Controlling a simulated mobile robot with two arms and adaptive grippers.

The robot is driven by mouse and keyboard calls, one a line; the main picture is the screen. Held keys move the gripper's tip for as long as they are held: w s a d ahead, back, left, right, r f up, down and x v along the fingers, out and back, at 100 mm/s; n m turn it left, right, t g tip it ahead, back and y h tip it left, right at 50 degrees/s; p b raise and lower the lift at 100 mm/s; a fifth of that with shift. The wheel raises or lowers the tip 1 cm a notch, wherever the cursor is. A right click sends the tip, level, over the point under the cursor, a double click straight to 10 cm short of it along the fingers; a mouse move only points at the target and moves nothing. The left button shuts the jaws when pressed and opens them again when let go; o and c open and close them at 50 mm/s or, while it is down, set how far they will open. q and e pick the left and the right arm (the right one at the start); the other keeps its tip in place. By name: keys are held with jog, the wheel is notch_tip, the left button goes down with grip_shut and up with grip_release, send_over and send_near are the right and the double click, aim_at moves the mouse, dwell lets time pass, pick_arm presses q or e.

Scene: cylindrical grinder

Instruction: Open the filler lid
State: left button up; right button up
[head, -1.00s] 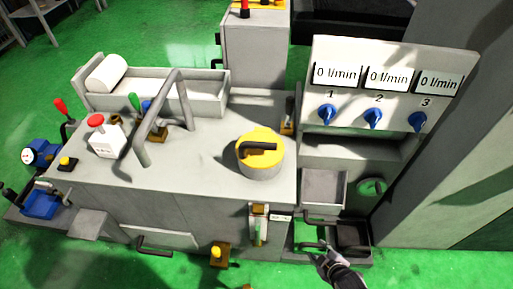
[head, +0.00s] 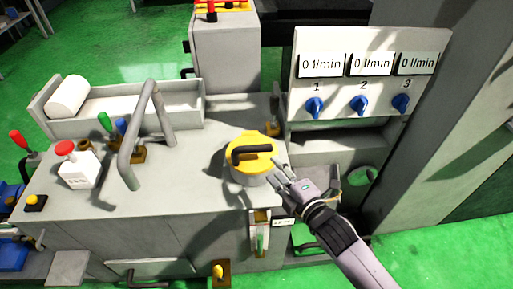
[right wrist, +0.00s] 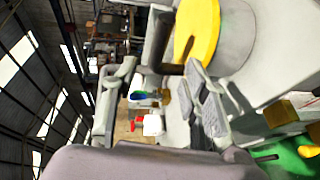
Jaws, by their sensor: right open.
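The filler lid (head: 262,166) is a round yellow disc with a dark bar handle (head: 251,153) across its top. It sits flat on a short grey cylindrical neck on the machine's top. In the right wrist view the yellow lid (right wrist: 203,28) is at the top, and part of its dark handle (right wrist: 172,69) points between my fingers. My right gripper (head: 277,174) is open and empty, just right of the lid in the head view. Whether a finger touches the lid I cannot tell. My left gripper is not in view.
A bent grey pipe frame (head: 150,125) stands left of the lid, near levers and a white box with a red button (head: 77,165). A panel with blue knobs (head: 358,105) rises behind right. The machine top (head: 190,180) between pipe and lid is clear.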

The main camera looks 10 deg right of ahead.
aim_at(259, 151)
jog(key=x, duration=1.2)
jog(key=shift+f, duration=0.1)
grip_shut()
jog(key=shift+s, duration=0.1)
